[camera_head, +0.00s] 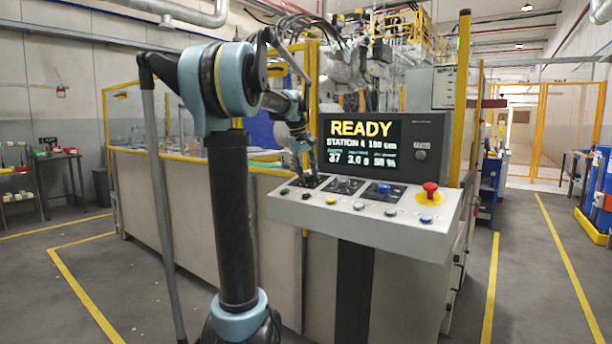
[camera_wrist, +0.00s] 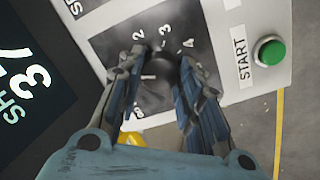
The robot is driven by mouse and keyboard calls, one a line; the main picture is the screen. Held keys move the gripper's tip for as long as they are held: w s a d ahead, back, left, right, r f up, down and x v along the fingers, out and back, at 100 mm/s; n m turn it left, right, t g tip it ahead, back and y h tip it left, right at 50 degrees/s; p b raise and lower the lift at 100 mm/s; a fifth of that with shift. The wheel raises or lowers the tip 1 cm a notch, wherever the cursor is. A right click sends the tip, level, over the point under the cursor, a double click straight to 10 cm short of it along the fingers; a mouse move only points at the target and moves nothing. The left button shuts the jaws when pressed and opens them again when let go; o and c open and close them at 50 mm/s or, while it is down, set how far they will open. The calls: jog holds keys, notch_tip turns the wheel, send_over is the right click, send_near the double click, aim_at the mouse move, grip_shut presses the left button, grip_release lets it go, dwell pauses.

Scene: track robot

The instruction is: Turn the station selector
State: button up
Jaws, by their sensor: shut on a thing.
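The station selector (camera_wrist: 167,66) is a dark round knob on a dark dial plate, seen in the wrist view. White numerals, among them 2, 3 and 4, ring it at the top. My gripper (camera_wrist: 163,70) has its two fingers on either side of the knob and is shut on it. The fingers cover much of the knob, and I cannot tell which numeral it points to. The screen (camera_head: 361,142) reads READY and STATION 4.
A green START button (camera_wrist: 270,51) sits beside the dial plate. A red mushroom button (camera_head: 430,188) on a yellow base is at the panel's right end. A blue button (camera_head: 383,188) and several small buttons lie between. Open floor is to the right.

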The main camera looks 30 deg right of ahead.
jog(key=n, duration=0.4)
jog(key=shift+w+a+n, duration=0.1)
jog(key=shift+n, duration=0.2)
dwell(0.3)
jog(key=o, duration=1.1)
jog(key=v, duration=1.1)
jog(key=shift+a+r, duration=0.2)
jog(key=shift+r, duration=0.15)
